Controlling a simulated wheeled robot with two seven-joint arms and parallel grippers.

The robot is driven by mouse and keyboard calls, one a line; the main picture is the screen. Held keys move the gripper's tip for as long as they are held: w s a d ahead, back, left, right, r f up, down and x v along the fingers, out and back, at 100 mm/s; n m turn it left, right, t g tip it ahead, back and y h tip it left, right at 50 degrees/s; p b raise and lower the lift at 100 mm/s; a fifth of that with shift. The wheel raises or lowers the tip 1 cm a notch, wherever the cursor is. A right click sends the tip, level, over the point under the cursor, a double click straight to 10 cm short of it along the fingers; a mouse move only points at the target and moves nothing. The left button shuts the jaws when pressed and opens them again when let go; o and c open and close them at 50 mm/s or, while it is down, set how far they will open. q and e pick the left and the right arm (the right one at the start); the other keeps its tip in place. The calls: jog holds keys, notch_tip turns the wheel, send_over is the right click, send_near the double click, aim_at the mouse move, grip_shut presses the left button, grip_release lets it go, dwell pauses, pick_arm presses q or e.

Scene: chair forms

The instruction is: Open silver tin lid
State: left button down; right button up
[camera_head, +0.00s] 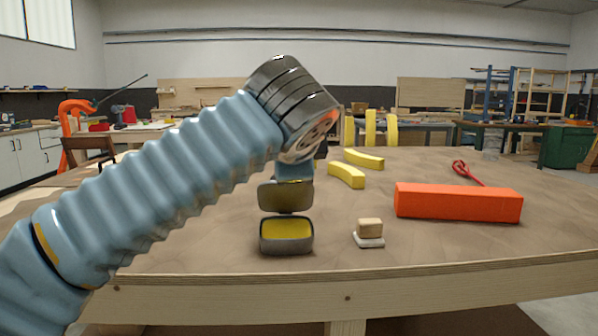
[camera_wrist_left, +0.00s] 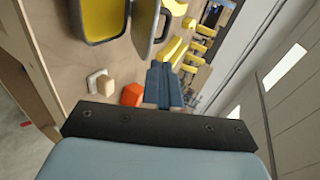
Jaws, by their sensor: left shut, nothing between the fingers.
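The silver tin (camera_head: 286,249) stands near the table's front edge, its yellow inside showing. Its lid (camera_head: 285,197) is raised, standing up behind the opening. In the left wrist view, the tin (camera_wrist_left: 124,14) is at the top, with the lid (camera_wrist_left: 145,25) tilted open beside it. My left gripper (camera_head: 293,170) points down just behind the raised lid, partly hidden by my wrist. In the left wrist view, its blue fingers (camera_wrist_left: 163,75) are together and hold nothing. I cannot tell whether they touch the lid. My right gripper is not in view.
A wooden block on a white piece (camera_head: 369,232) lies right of the tin. A long orange block (camera_head: 458,203) and a red tool (camera_head: 466,171) are further right. Yellow curved pieces (camera_head: 347,175) lie behind. The table (camera_head: 215,240) is bare left of the tin.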

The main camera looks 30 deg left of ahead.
aim_at(285, 189)
pick_arm(q)
jog(key=shift+y, duration=0.3)
jog(key=x, duration=0.6)
jog(key=a+x, duration=0.1)
jog(key=x, duration=0.3)
jog(key=shift+s+a+r, duration=0.1)
jog(key=shift+s+r, duration=0.05)
jog(key=shift+s, duration=0.15)
